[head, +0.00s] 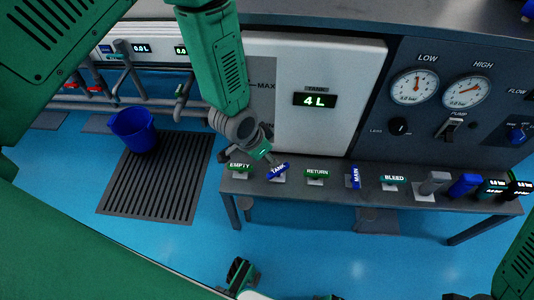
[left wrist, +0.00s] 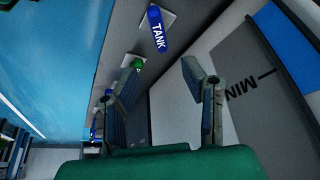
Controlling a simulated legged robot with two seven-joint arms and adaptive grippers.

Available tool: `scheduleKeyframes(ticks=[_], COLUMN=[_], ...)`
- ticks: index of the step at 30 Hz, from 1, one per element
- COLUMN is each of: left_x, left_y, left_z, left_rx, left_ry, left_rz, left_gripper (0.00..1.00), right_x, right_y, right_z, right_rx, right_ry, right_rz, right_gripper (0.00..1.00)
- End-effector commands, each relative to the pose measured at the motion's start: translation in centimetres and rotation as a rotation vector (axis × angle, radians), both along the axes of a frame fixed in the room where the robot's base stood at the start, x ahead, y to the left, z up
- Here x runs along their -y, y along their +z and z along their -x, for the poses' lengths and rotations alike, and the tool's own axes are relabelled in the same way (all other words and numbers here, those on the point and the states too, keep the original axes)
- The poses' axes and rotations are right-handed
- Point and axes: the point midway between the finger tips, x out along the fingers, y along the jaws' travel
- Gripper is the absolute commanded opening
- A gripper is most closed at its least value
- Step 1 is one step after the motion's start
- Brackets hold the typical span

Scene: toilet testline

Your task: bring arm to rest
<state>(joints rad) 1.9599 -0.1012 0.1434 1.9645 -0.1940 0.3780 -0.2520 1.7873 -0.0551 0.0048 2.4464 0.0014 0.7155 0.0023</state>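My left gripper (head: 246,148) hangs over the back edge of the grey bench, near the green EMPTY handle (head: 240,167) and the blue TANK handle (head: 278,171). In the left wrist view its two fingers (left wrist: 162,85) are spread apart with nothing between them. The blue TANK handle (left wrist: 157,28) lies beyond the fingertips there, apart from them. A green handle (left wrist: 137,62) shows beside the left finger, partly hidden. Only a green link of my right arm (head: 515,268) shows at the lower right of the head view; its gripper cannot be made out.
The bench (head: 330,190) carries several labelled valve handles, including RETURN (head: 317,173), MAIN (head: 355,176) and BLEED (head: 394,179). Behind it stand a white tank (head: 335,80) and a gauge panel (head: 440,120). A blue bucket (head: 134,129) stands on a floor grate (head: 160,185).

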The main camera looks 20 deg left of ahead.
Motion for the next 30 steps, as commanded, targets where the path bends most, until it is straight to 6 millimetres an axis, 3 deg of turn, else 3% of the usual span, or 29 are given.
scheduleKeyframes(ticks=[15,18,20,25,30], left_x=[0.0,-0.4,-1.2,-5.3,-9.2], left_y=[0.1,0.0,-0.1,0.3,2.2], left_z=[0.1,1.0,2.8,11.8,20.2], left_rx=[-0.001,-0.016,-0.045,-0.177,-0.282], left_ry=[0.000,0.016,0.049,0.233,0.417], left_rz=[0.001,-0.001,-0.002,-0.024,-0.074], left_gripper=[0.38,0.38,0.38,0.38,0.38], right_x=[0.0,0.0,0.0,0.0,0.0], right_y=[-0.1,0.3,0.8,3.5,5.5], right_z=[-0.2,-0.2,-0.2,-0.2,-0.2], right_rx=[-0.002,-0.002,-0.003,-0.003,-0.002], right_ry=[0.000,0.000,0.000,0.000,0.000], right_rz=[0.000,0.000,0.000,0.000,0.000], right_gripper=[0.40,0.40,0.40,0.40,0.40])
